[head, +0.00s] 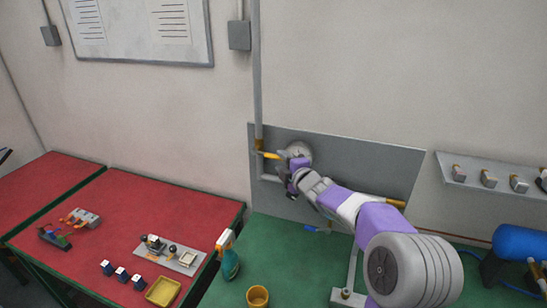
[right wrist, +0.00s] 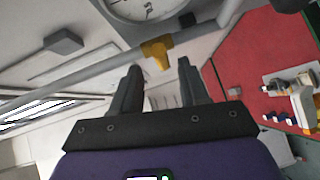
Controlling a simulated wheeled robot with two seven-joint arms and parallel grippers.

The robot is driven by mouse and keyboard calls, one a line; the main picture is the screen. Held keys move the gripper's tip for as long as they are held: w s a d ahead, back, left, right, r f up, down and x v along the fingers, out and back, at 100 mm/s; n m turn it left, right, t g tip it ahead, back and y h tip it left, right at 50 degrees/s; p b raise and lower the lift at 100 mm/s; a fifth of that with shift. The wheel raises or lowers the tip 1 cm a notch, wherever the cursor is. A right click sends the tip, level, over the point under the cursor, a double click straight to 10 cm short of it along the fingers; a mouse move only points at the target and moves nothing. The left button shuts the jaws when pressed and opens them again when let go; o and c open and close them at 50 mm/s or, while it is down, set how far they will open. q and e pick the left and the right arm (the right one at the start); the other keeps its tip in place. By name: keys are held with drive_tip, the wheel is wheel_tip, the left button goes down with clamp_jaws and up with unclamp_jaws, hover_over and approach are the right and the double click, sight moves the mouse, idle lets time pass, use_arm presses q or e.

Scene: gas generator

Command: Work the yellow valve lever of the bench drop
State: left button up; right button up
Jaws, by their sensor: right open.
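The yellow valve lever (head: 268,155) sticks out to the right from the grey vertical pipe on the back panel. My right gripper (head: 287,168) is at the panel, close to the lever's right end. In the right wrist view, its two dark fingers (right wrist: 158,66) stand apart with a clear gap. The yellow lever and its fitting (right wrist: 157,52) show on a grey pipe, in line with that gap. I cannot tell whether a finger touches it. A round gauge (head: 299,151) is partly hidden behind my right gripper. My left gripper is not in view.
The grey panel (head: 375,165) stands behind a green bench (head: 225,285). A spray bottle (head: 229,262) and a yellow cup (head: 257,297) stand on the bench. A red-topped table (head: 120,215) with small parts is at left. A blue tank (head: 520,243) is at right.

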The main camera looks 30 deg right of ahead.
sight(277, 158)
drive_tip(key=shift+w+d+f+p, duration=0.1)
drive_tip(key=shift+w+f+p, duration=0.1)
drive_tip(key=shift+w, duration=0.75)
drive_tip(key=shift+w+f+p, duration=0.1)
drive_tip(key=shift+w+p, duration=0.15)
drive_tip(key=shift+w, duration=0.65)
drive_tip(key=shift+w+d+f+p, duration=0.1)
drive_tip(key=shift+w+f+p, duration=0.1)
drive_tip(key=shift+w, duration=0.75)
clamp_jaws()
